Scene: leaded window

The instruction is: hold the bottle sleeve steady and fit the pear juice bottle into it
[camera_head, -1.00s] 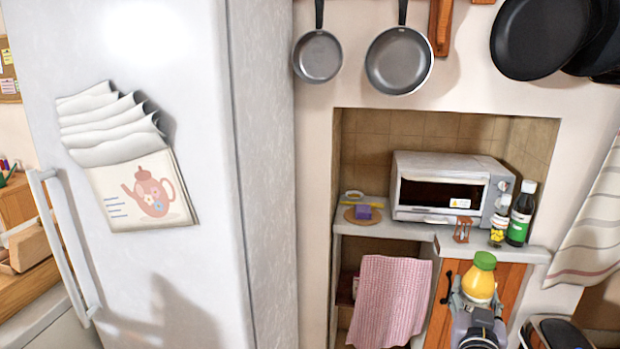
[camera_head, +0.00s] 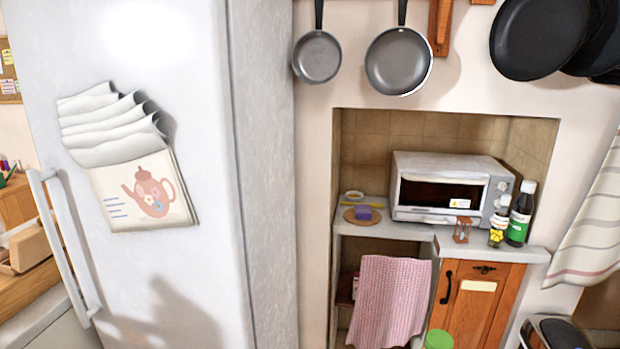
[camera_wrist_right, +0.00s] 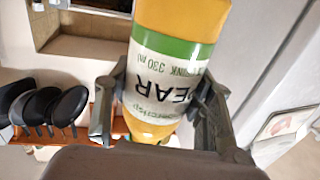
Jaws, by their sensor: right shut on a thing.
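The pear juice bottle (camera_wrist_right: 175,70) fills the middle of the right wrist view. It is yellow with a green and white label, whose printing appears upside down there. My right gripper (camera_wrist_right: 158,105) is shut on it, with one finger on each side of the label. In the head view only the bottle's green cap (camera_head: 438,340) shows at the bottom edge; the rest is cut off. My left gripper and the bottle sleeve are in neither view.
A pink towel (camera_head: 388,300) hangs below. A wooden cabinet door (camera_head: 480,310) is beside it. The large fridge (camera_head: 180,60) takes up the left.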

